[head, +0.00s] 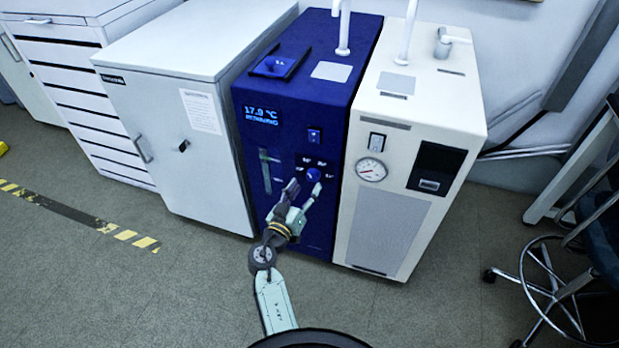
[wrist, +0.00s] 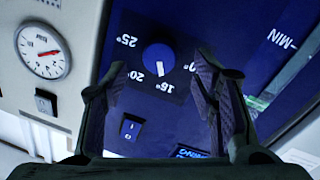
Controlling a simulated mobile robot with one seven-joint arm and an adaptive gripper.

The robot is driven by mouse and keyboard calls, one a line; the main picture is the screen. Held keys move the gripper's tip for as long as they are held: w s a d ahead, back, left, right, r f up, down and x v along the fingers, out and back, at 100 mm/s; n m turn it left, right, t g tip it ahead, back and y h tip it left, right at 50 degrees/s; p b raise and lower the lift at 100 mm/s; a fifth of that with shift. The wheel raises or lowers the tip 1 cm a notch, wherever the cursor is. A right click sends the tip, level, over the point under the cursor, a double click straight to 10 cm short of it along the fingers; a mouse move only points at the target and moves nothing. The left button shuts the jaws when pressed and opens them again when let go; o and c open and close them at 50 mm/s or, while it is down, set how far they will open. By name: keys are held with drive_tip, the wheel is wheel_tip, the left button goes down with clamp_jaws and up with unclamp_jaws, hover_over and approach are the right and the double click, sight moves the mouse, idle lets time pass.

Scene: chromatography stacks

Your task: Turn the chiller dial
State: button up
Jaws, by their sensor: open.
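The blue chiller (head: 290,120) stands between a white cabinet and a cream unit, with a lit display reading about 17.9 °C. My gripper (head: 301,192) is in front of the panel, just below the dial. In the wrist view its fingers (wrist: 165,85) are open, one on each side of the dial, and nothing is between them. I cannot tell whether they touch the panel.
A rocker switch (wrist: 130,127) sits on the panel near the dial. The cream unit (head: 405,200) with a pressure gauge (head: 371,170) stands close on the right, the white cabinet (head: 180,120) on the left. A wheeled chair (head: 565,280) is at the far right. Floor in front is clear.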

sight(311, 178)
drive_tip(key=shift+p+x, duration=0.35)
drive_tip(key=shift+x, duration=1.55)
drive_tip(key=shift+c, duration=0.5)
drive_tip(key=shift+a, duration=0.1)
drive_tip(key=c, duration=1.1)
